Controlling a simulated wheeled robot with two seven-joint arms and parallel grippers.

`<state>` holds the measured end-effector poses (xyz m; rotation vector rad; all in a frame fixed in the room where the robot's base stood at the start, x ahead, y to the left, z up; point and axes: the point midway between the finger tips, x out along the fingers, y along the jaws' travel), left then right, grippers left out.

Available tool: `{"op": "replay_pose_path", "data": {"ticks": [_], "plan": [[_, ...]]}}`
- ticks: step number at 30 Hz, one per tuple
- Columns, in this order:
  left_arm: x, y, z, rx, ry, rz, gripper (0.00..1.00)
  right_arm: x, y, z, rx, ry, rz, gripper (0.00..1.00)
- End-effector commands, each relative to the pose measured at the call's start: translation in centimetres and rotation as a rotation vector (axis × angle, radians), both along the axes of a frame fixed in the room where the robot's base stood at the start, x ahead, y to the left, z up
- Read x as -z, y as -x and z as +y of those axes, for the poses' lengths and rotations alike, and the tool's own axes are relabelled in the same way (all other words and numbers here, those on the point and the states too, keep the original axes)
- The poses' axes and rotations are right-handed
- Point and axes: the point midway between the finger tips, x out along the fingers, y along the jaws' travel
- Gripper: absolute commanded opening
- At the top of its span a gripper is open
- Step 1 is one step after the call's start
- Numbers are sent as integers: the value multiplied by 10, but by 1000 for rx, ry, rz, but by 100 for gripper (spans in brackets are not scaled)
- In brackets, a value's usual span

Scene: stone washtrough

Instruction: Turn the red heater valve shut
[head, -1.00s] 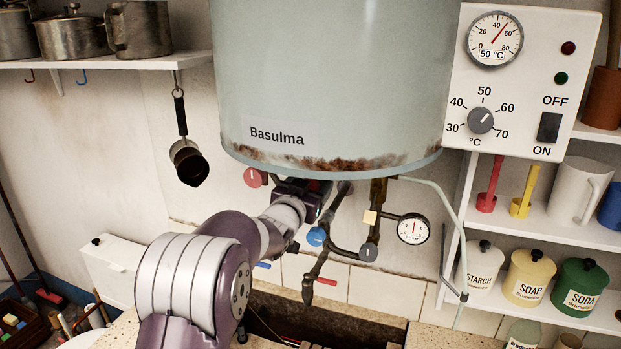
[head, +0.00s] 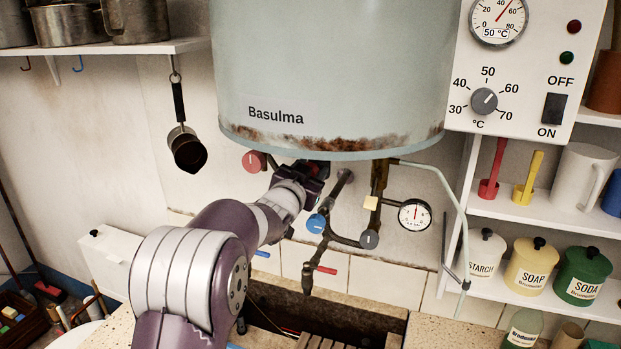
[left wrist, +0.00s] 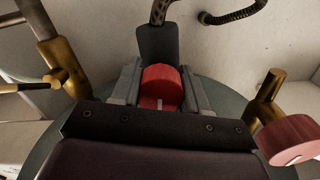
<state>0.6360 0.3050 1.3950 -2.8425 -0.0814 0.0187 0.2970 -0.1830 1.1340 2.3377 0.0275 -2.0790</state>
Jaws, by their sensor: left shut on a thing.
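The red heater valve knob (left wrist: 162,85) shows in the left wrist view, between the two grey fingers of my left gripper (left wrist: 161,92). The gripper is shut on it. A short white mark shows on the knob's lower edge. In the head view my left gripper (head: 313,172) reaches up under the boiler's rusty rim and mostly hides this knob. A second, paler red knob (head: 254,161) stands apart to the left of the gripper, and it also shows at the lower right of the wrist view (left wrist: 290,141). My right gripper is in no view.
The grey boiler (head: 330,80) hangs just above the gripper. A blue knob (head: 316,223), a grey knob (head: 369,239) and a pressure gauge (head: 414,215) sit close on the right. A dark pan (head: 187,148) hangs left. The trough (head: 340,312) lies below.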

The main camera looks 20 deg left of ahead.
Motion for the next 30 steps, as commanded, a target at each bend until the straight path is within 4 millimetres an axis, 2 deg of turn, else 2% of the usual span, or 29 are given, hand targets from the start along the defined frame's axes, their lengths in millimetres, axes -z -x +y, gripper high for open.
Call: {"op": "replay_pose_path", "data": {"ticks": [1,3,12,30], "plan": [[3,0,0,0,-36,-8,14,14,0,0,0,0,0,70],[4,0,0,1,-95,-6,14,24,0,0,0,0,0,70],[2,0,-1,0,-380,10,14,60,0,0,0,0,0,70],[-2,1,-1,0,-949,43,14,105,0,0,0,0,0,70]]}}
